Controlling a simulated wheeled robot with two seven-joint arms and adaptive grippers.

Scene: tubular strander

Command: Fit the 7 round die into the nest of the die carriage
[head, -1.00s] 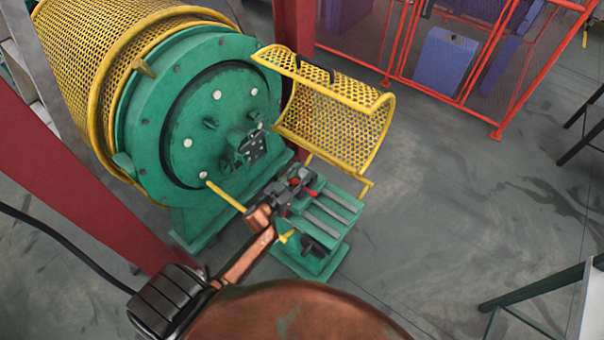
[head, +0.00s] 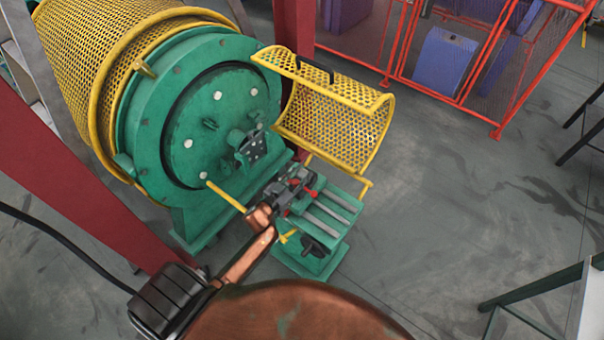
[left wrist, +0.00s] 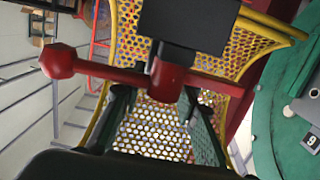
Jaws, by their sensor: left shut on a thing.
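The green die carriage (head: 335,205) stands in front of the drum, with pale rails along its top. A dark block (head: 301,172) sits at its drum-side end and also shows in the left wrist view (left wrist: 190,22). My left gripper (head: 289,188) is at this end, shut on what looks like a red crossbar handle. In the left wrist view the handle's hub (left wrist: 165,80) lies between the dark fingers, with a red knob (left wrist: 65,60) to the left. I cannot make out the 7 round die or the nest. My right gripper is not in view.
The green drum face (head: 150,125) and its yellow mesh guard (head: 70,50) stand left of the carriage. An open curved yellow guard (head: 335,120) hangs just behind it. Red fencing (head: 460,95) is farther back. A table (head: 545,295) is at the right; the floor between is clear.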

